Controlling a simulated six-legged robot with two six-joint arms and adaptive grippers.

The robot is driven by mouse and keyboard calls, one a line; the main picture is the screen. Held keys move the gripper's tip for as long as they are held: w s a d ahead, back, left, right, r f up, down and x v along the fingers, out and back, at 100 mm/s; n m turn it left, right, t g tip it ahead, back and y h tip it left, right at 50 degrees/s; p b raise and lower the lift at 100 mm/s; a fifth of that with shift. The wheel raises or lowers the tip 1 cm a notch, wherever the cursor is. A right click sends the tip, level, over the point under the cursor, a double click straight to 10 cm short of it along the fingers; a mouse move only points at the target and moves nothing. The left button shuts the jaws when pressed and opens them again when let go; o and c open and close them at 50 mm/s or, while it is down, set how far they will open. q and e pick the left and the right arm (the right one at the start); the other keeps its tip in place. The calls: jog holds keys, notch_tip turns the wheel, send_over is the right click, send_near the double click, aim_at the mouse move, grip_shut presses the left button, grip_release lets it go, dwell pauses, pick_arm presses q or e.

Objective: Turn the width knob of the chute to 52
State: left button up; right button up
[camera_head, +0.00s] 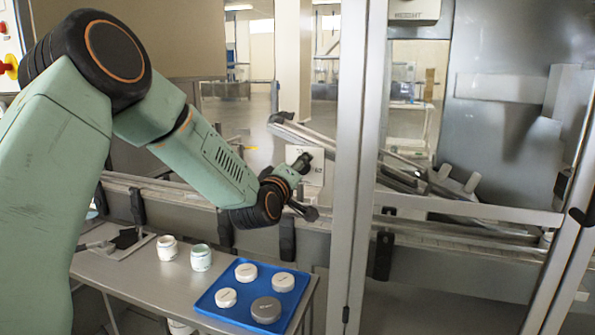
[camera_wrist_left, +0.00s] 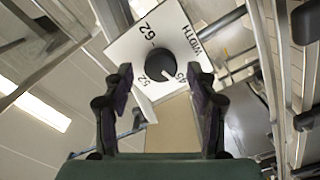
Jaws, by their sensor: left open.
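The width knob (camera_wrist_left: 160,65) is a round black dial on a white plate (camera_wrist_left: 130,45) printed with WIDTH and the numbers 62, 52 and 45. A small light mark shows on the knob's lower edge, towards the side between 52 and 45; its exact setting is hard to read. My left gripper (camera_wrist_left: 159,78) is open and empty, its fingers to either side of the knob in the picture, apparently short of it. In the head view my left gripper (camera_head: 304,187) is in front of the white plate (camera_head: 316,170), and the knob is mostly hidden. My right gripper is not in view.
A sloping metal chute (camera_head: 325,140) runs behind the plate, above the conveyor (camera_head: 190,210). A metal upright (camera_head: 354,180) stands just right of my gripper. A blue tray (camera_head: 240,309) with several round lidded items and two jars (camera_head: 201,258) stand on the table below.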

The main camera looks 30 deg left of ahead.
pick_arm(q)
jog(key=shift+w+d+f, duration=0.15)
jog(key=shift+w+f, duration=0.05)
jog(key=shift+w, duration=0.35)
jog(key=shift+c, duration=0.8)
jog(key=shift+s+r, duration=0.15)
jog(key=shift+s, duration=0.25)
jog(key=c, duration=1)
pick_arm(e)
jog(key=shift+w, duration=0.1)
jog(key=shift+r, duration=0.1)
